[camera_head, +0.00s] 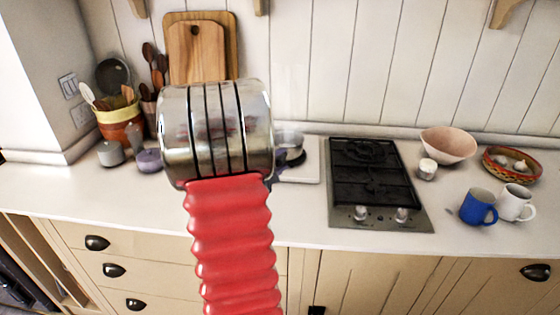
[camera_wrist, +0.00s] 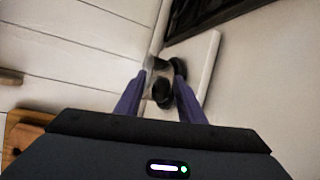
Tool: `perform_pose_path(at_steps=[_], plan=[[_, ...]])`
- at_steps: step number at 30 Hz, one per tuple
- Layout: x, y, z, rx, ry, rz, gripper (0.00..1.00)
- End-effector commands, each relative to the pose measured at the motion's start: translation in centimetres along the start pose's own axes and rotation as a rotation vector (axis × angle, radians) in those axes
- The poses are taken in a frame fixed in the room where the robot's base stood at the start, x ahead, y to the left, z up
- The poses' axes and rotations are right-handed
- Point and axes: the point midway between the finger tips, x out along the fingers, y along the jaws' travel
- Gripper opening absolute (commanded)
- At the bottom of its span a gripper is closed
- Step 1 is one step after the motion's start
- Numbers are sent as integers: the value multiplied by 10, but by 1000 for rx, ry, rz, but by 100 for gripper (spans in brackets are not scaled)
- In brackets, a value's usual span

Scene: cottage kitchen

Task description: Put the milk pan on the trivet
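A small shiny metal pan with dark parts, likely the milk pan (camera_head: 290,139), is partly hidden behind my arm in the head view. It appears at a pale square board left of the hob. In the wrist view the pan (camera_wrist: 150,64) lies at and between the tips of my gripper (camera_wrist: 160,76). The purple fingers are apart, on either side of it; I cannot tell whether they touch it.
The black hob (camera_head: 347,211) is right of the pale board. Further right are a pink bowl (camera_head: 448,144), a blue mug (camera_head: 478,207), a white mug (camera_head: 515,203) and a basket (camera_head: 512,165). A utensil crock (camera_head: 120,122) and upright wooden boards (camera_head: 197,50) stand left.

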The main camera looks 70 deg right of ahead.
Motion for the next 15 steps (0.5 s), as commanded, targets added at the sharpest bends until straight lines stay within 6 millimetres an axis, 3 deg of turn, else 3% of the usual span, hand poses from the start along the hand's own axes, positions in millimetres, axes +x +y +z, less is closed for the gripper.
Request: perform_pose_path(at_steps=[8, 15], plan=[[-5, 2, 0, 0, 1, 1, 35], [-37, 3, -1, 1, 3, 2, 35]])
